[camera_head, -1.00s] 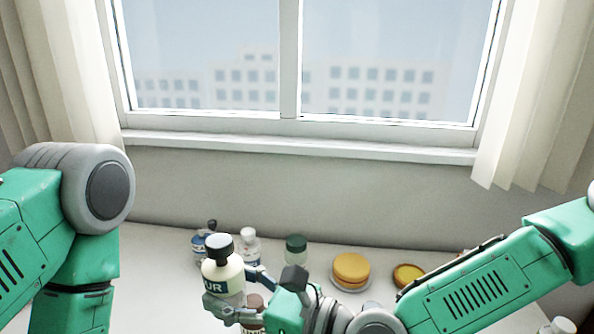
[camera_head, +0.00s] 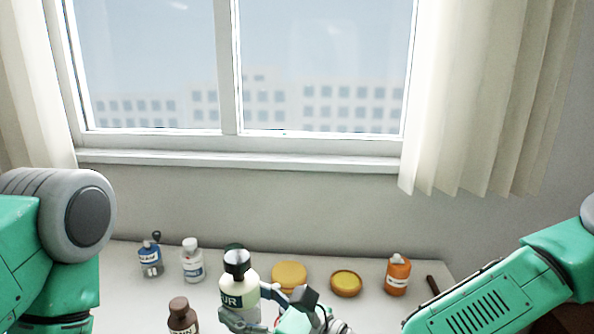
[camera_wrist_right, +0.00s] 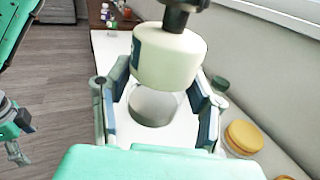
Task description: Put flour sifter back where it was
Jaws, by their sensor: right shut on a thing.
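The flour sifter is a cream container (camera_head: 238,288) with a dark top and a dark label ending in "UR". My right gripper (camera_head: 250,316) is shut on it and holds it nearly upright over the counter, in front of the back row. In the right wrist view the sifter (camera_wrist_right: 168,60) sits between the two fingers of my right gripper (camera_wrist_right: 158,88), with white counter below. My left arm is at the left of the head view with its gripper out of frame. A gripper that looks like my left (camera_wrist_right: 15,130) shows partly at the wrist view's left edge; its jaws are unclear.
Along the back of the white counter (camera_head: 215,290) stand a blue-labelled bottle (camera_head: 150,259), a white bottle (camera_head: 192,262), round yellow-orange items (camera_head: 289,275) (camera_head: 346,283) and an orange bottle (camera_head: 397,275). A brown bottle (camera_head: 181,316) stands nearer, left of the sifter. The wall rises behind.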

